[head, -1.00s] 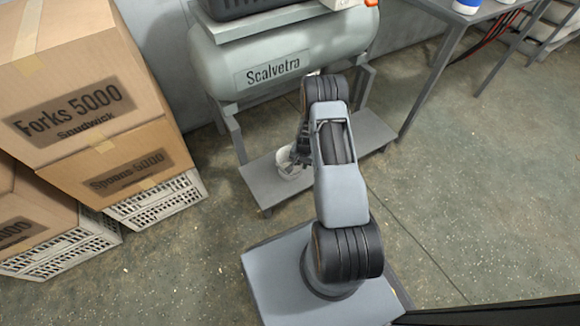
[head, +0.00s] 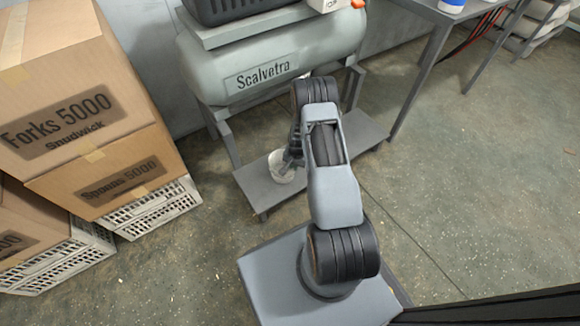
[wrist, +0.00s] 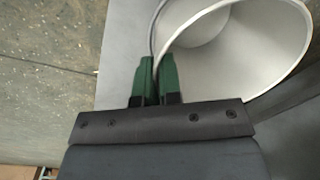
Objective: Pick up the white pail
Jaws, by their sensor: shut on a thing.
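The white pail (head: 283,170) stands on the low grey shelf under the compressor tank, partly hidden behind my arm in the head view. In the wrist view the pail (wrist: 285,92) shows its open mouth and empty inside. My gripper (wrist: 157,75) has green fingers closed on the pail's near-left rim, with the pail wall between them. In the head view my gripper (head: 292,155) reaches down to the pail, and its fingertips are hard to make out.
The grey shelf (head: 255,190) has bare room left of the pail. The compressor tank (head: 285,60) hangs above it on legs. Cardboard boxes (head: 120,170) on white crates (head: 150,210) stand at the left. A grey table (head: 425,50) is at the back right. Open floor lies right.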

